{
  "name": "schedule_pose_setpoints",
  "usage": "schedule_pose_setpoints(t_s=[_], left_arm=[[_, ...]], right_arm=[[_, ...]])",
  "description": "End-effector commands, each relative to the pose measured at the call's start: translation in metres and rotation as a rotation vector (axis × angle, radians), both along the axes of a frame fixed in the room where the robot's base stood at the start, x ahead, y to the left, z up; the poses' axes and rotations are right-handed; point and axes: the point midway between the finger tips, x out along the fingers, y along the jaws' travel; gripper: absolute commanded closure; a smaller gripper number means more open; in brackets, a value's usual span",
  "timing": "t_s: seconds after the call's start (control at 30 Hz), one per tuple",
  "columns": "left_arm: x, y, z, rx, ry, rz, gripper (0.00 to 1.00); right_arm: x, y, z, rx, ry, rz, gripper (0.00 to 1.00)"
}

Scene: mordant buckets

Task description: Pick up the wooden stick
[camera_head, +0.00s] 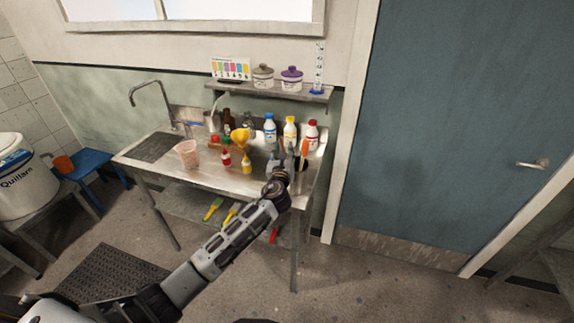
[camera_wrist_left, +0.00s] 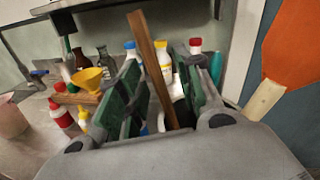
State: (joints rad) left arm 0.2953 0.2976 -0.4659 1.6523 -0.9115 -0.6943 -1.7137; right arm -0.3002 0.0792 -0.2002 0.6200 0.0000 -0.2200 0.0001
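The wooden stick (camera_wrist_left: 153,65) is a flat brown strip. In the left wrist view it stands tilted between the two fingers of my left gripper (camera_wrist_left: 163,90), with its top leaning left. Space shows between the stick and the finger pads, so the gripper looks open around it. The stick's lower end is hidden behind the gripper's body. In the head view my left gripper (camera_head: 283,167) is over the right end of the metal table, and I cannot clearly make out the stick there. My right gripper is not in view.
An orange spatula (camera_head: 303,152) stands close right of the gripper. White bottles (camera_head: 290,133) with coloured caps stand behind. A yellow funnel (camera_head: 240,137), a red bottle (camera_head: 226,158) and a pink cup (camera_head: 187,153) are to the left on the metal table (camera_head: 225,180).

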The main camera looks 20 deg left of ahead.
Motion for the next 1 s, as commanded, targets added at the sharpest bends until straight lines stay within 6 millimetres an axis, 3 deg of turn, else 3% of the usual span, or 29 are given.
schedule_pose_setpoints(t_s=[0.23,0.53,1.0], left_arm=[[-0.0002,0.0,-0.0001,0.0,0.0,0.0,0.65],[-0.0003,0.0,-0.0001,0.0,0.0,0.0,1.0],[-0.0001,0.0,0.0036,0.0,-0.001,0.0,1.0]], right_arm=[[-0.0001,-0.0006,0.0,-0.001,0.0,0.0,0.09],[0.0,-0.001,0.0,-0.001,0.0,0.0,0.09],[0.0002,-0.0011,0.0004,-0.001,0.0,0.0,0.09]])
